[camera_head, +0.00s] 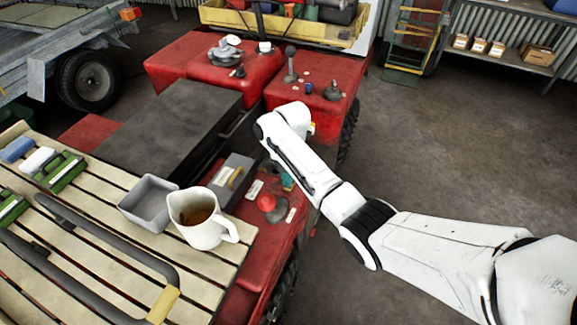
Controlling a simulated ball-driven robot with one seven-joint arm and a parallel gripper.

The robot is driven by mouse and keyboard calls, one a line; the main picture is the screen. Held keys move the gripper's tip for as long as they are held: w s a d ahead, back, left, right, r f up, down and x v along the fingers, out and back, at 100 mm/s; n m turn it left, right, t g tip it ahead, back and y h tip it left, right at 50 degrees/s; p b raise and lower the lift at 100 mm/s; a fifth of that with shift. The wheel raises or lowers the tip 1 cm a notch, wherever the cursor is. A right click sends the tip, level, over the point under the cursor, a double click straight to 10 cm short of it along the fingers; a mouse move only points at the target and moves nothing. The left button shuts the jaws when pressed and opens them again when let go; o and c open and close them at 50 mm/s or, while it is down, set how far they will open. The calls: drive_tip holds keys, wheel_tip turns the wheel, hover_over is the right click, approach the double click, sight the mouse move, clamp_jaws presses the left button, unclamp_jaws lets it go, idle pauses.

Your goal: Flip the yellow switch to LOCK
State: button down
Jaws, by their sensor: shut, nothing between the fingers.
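A small yellow lever (236,178), which looks like the yellow switch, is on a grey box (222,192) on the red vehicle body, between the black seat and the white jug. It is too small to tell its position, and no LOCK lettering is legible. My white arm (300,165) reaches in from the right, with its wrist (290,118) above the red bodywork, to the right of the grey box. My gripper's fingers cannot be made out; the arm seems to hide them.
A white jug (204,219) of brown liquid and a grey tray (149,203) stand on the slatted rack (110,262). A red knob (266,203) is close to the grey box. A black seat (170,125) lies behind. Open concrete floor (450,150) is to the right.

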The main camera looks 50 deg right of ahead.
drive_tip(key=shift+a+f, duration=0.1)
drive_tip(key=shift+f, duration=0.4)
